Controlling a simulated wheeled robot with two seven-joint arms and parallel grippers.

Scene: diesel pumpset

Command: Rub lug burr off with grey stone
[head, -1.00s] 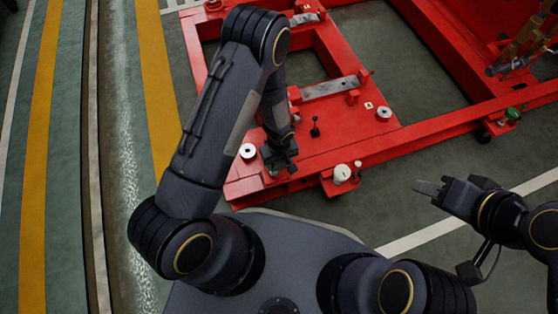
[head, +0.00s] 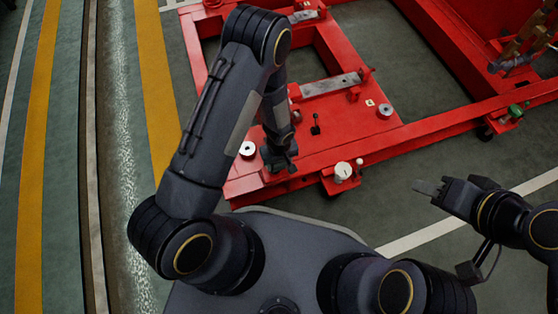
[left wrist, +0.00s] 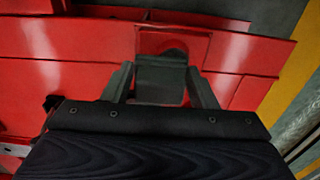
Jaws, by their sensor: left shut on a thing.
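My left gripper (head: 279,162) is low over the near left corner of the red frame (head: 312,160). In the left wrist view its two fingers (left wrist: 162,88) are closed on a grey block, the grey stone (left wrist: 161,82). A red lug (left wrist: 172,45) with a dark rounded opening stands just beyond the stone. I cannot tell whether the stone touches it, and no burr can be made out. My right gripper (head: 430,188) is out over the floor at the right, clear of the frame; its jaw state is unclear.
Silvery round pieces (head: 248,149) and (head: 385,110), a small black lever (head: 315,125) and a grey bar (head: 332,84) are on the frame. A white round part (head: 343,171) sits at its front edge. Open floor (head: 440,212) lies at the right.

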